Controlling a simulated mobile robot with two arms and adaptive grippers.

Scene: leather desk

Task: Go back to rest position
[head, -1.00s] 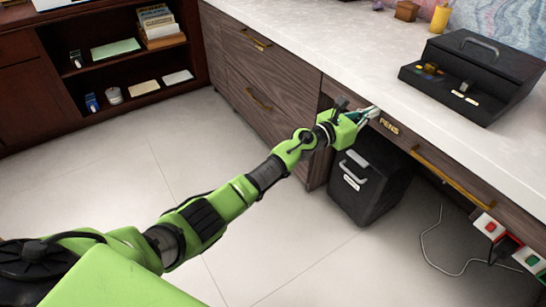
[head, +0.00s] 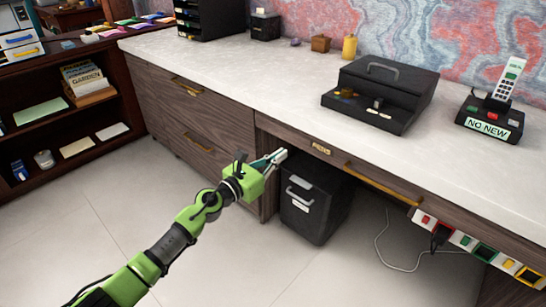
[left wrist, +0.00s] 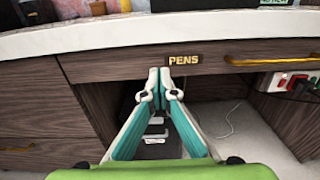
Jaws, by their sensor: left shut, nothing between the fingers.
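My left gripper (head: 280,156) is shut and empty. It hangs in front of the desk's front edge, near the drawer with the "PENS" label (head: 321,149). In the left wrist view its fingertips (left wrist: 159,72) meet just below and left of that label (left wrist: 184,60). I cannot tell whether the tips touch the drawer front. The green left arm reaches in from the lower left in the head view. My right gripper is not in view.
The desk (head: 260,75) carries a black cash box (head: 382,92) and a phone (head: 490,112). A black bin (head: 315,200) stands beneath. Drawers (head: 190,115) are at left, a shelf (head: 75,118) further left. Colored switches (head: 480,248) hang at right. Floor is clear in front.

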